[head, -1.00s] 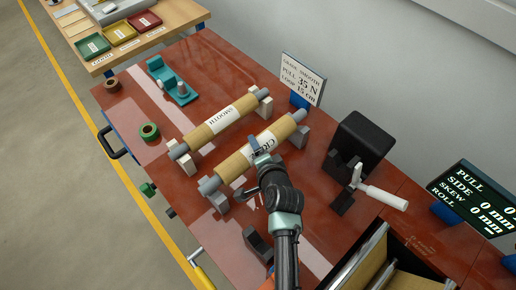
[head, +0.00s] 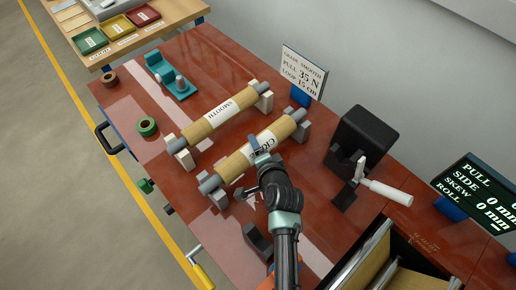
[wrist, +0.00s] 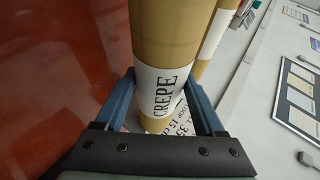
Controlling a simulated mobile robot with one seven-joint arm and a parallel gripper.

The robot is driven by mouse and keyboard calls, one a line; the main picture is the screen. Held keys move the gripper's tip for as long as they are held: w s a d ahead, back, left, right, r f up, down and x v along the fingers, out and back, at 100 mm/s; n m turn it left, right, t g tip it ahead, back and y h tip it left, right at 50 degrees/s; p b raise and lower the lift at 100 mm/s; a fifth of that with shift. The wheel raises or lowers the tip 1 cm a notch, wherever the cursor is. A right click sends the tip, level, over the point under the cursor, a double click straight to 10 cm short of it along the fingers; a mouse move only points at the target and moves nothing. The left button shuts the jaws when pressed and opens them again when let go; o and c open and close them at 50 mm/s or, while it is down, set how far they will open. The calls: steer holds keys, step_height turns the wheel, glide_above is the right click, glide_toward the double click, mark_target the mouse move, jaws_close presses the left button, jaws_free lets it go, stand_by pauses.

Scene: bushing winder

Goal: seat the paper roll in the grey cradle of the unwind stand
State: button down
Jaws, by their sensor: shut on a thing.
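The tan paper roll labelled CREPE (head: 240,162) lies diagonally along the grey cradle, whose two grey blocks show under its ends, one at the near left (head: 219,199) and one at the far right. Whether the roll rests on the blocks or hangs just above them I cannot tell. My gripper (head: 258,155) is shut on the roll near its middle, from above. In the wrist view, the blue fingers straddle the roll (wrist: 167,40) and its white label. A second tan roll labelled SMOOTH (head: 205,127) lies parallel on white blocks (head: 183,159).
A sign (head: 304,70) reads grade smooth, 35 N. A black block (head: 362,135) and white-handled crank (head: 385,190) stand to the right. A display (head: 480,200) stands far right.

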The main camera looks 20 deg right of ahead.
steer(key=shift+w+f, duration=0.1)
steer(key=shift+f, duration=0.1)
jaws_free()
steer(key=shift+s+f, duration=0.2)
steer(key=b+v, duration=0.1)
steer(key=v, duration=1.2)
steer(key=shift+r, duration=0.2)
steer(key=shift+w, duration=0.15)
